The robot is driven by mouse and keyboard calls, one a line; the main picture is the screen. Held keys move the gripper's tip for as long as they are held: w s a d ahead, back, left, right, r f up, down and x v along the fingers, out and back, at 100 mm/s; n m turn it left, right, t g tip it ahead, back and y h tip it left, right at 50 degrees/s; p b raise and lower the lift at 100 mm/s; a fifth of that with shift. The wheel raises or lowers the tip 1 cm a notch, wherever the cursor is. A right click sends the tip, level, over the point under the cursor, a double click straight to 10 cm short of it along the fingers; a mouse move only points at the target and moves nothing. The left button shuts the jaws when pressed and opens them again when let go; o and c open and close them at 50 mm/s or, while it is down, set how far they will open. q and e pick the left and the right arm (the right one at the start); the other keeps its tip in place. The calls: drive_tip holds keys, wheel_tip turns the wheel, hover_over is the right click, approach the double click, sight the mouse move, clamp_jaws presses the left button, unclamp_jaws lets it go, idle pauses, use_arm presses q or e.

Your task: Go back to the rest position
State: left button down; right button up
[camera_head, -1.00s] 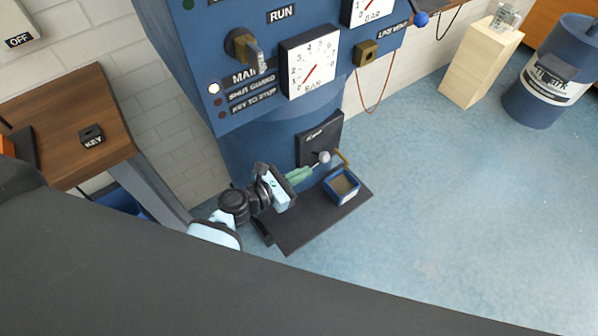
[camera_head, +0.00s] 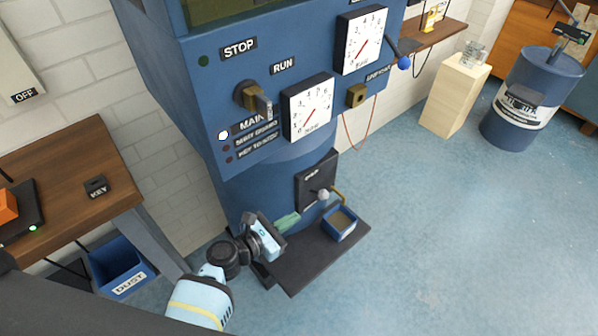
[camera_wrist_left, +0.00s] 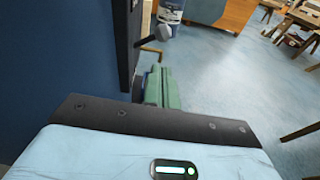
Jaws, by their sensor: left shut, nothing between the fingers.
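My left gripper (camera_head: 288,220) is low in front of the blue machine (camera_head: 262,185), over the left part of its dark base plate (camera_head: 300,265). Its green fingers are shut and empty; they also show in the left wrist view (camera_wrist_left: 162,88), close together. The small dark door (camera_head: 316,181) with a round grey knob (camera_head: 323,194) is beside the fingertips, which look apart from it. A brass hook-shaped handle (camera_head: 338,194) is just right of the knob. My right gripper is not in view.
A blue-rimmed tray (camera_head: 340,237) sits on the base plate, right of my gripper. A wooden table (camera_head: 70,170) with a KEY block (camera_head: 96,187) stands at the left, a blue DUST bin (camera_head: 120,268) below. A pale pedestal (camera_head: 453,98) and blue drum (camera_head: 530,98) stand at the back right. The right floor is clear.

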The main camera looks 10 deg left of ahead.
use_arm(q)
drive_tip(key=shift+s, duration=0.1)
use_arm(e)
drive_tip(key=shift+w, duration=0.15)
